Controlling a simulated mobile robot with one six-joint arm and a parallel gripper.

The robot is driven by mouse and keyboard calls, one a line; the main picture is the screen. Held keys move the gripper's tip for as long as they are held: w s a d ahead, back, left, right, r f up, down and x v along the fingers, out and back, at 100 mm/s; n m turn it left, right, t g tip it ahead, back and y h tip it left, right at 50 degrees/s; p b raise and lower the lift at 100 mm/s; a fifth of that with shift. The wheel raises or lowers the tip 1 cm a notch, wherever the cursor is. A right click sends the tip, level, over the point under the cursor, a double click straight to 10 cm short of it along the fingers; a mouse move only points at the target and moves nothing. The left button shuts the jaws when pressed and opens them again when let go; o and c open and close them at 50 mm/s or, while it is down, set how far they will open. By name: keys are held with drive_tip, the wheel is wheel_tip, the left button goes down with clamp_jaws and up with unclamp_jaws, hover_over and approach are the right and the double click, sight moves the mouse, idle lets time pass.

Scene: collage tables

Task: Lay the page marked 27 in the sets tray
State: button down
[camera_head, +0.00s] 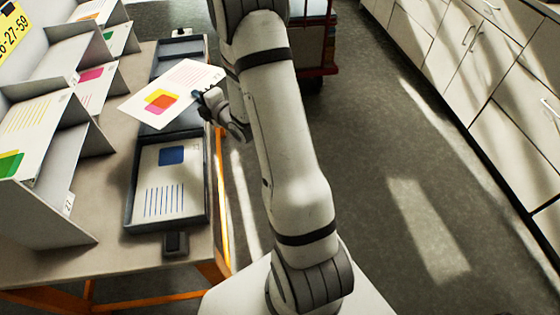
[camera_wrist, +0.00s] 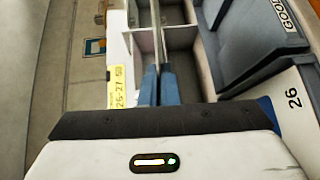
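My gripper (camera_head: 203,97) is shut on the edge of a white page (camera_head: 160,102) with overlapping yellow, pink and red squares. In the head view the page is held tilted above the dark trays, over the divide between them; its number is too small to read. In the wrist view the blue fingertips (camera_wrist: 158,84) are close together with the page almost edge-on between them. The near tray (camera_head: 129,205) holds a page (camera_head: 165,184) with a blue square and blue lines. The far tray (camera_head: 155,62) is partly covered by the held page. Which is the sets tray cannot be told.
A red cart (camera_head: 314,71) and white cabinets (camera_head: 520,130) stand across open floor. The wrist view shows "26" on a white page (camera_wrist: 293,110).

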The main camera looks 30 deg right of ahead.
drive_tip(key=s+d+f+n+g+y+b, duration=0.35)
drive_tip(key=s+d+f+y+b, duration=0.3)
drive_tip(key=s+b, duration=0.5)
drive_tip(key=s+d+f+n+g+y+b, duration=0.3)
drive_tip(key=s+d+f+n+y+b, duration=0.35)
drive_tip(key=b, duration=0.85)
drive_tip(key=w+a+m+h+p, duration=0.1)
drive_tip(key=w+a+p, duration=0.15)
drive_tip(key=a, duration=0.65)
drive_tip(key=w+a+m+h+p, duration=0.1)
drive_tip(key=w+a, duration=0.2)
drive_tip(key=a, duration=0.6)
drive_tip(key=f+b, duration=0.4)
drive_tip(key=b, duration=0.1)
drive_tip(key=shift+w+d+f, duration=0.1)
drive_tip(key=shift+d+f, duration=0.1)
drive_tip(key=shift+f, duration=0.1)
drive_tip(key=c, duration=1.6)
unclamp_jaws()
drive_tip(key=v, duration=0.7)
drive_tip(key=shift+d+p, duration=0.4)
drive_tip(key=shift+p, duration=0.05)
